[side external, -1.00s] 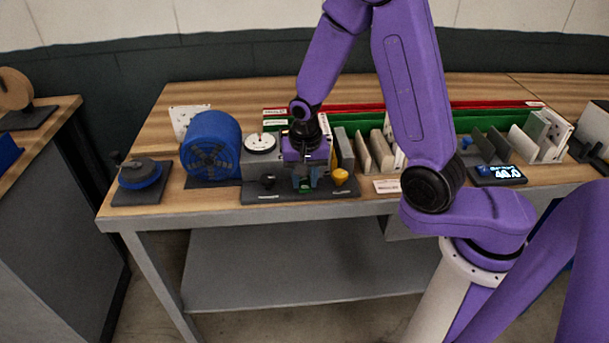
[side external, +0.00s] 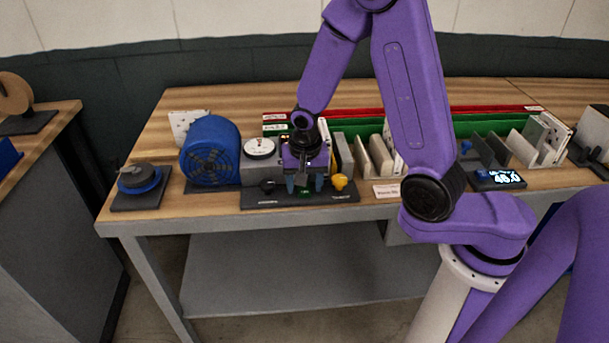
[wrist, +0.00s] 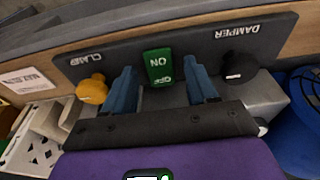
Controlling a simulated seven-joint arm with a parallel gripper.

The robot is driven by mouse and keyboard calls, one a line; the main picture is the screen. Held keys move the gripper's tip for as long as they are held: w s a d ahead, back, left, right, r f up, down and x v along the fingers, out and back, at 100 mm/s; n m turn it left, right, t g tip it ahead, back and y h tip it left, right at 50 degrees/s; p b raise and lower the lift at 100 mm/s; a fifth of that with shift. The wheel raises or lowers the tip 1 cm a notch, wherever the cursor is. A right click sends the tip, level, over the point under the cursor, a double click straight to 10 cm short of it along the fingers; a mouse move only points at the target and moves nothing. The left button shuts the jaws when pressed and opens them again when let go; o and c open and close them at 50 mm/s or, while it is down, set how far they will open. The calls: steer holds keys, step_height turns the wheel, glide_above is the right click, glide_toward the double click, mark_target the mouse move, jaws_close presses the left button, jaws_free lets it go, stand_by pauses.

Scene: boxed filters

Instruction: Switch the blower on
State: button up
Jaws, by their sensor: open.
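The blower (side external: 209,152) is a blue round housing with a dark grille at the left of the bench. The control panel (side external: 259,198) is a dark plate at the bench's front edge. Its green rocker switch (wrist: 159,66), marked ON and OFF, sits mid-panel in the wrist view; I cannot tell which half is pressed in. My gripper (wrist: 163,70) is open and empty, its blue fingers on either side of the switch. In the side external view my gripper (side external: 305,187) hangs low over the panel. Contact with the panel cannot be told.
The yellow CLAMP knob (wrist: 91,91) and the black DAMPER knob (wrist: 239,66) flank the fingers. A white round gauge (side external: 259,147) stands behind the panel. A lit display (side external: 497,178) and several upright filters are to the right.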

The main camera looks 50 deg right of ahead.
step_height(320, 180, up, 17)
steer(key=s+a, duration=0.2)
stand_by(0.6)
steer(key=shift+a, duration=0.15)
steer(key=s+f+n+y, duration=0.1)
steer(key=s+f+n, duration=0.1)
steer(key=s+n, duration=0.8)
steer(key=s+f+n+g, duration=0.1)
steer(key=s+f+n, duration=0.2)
steer(key=s+n, duration=0.7)
steer(key=shift+s+d+n+y, duration=0.4)
steer(key=shift+d+n, duration=0.05)
steer(key=shift+n, duration=0.35)
